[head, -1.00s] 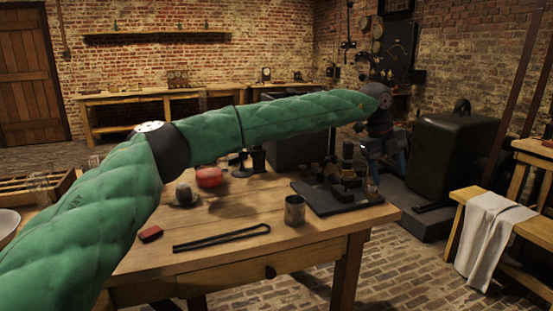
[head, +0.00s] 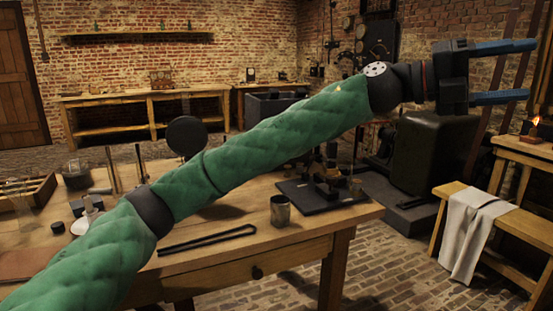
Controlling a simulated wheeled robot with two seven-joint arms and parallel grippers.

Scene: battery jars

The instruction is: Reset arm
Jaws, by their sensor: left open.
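My left arm, in a green quilted sleeve, reaches across the head view from the lower left to the upper right. My left gripper (head: 508,72) is raised at the upper right, its two blue fingers apart and pointing right. Nothing is between them. It is well clear of the wooden table (head: 300,238). My right gripper does not show.
The table bears a metal cup (head: 280,211), black tongs (head: 207,239) and a dark-based apparatus (head: 322,190). A wooden tray (head: 42,192) is at the left. At the right are a cloth (head: 474,233) on a bench (head: 520,257) and a small flame (head: 535,121).

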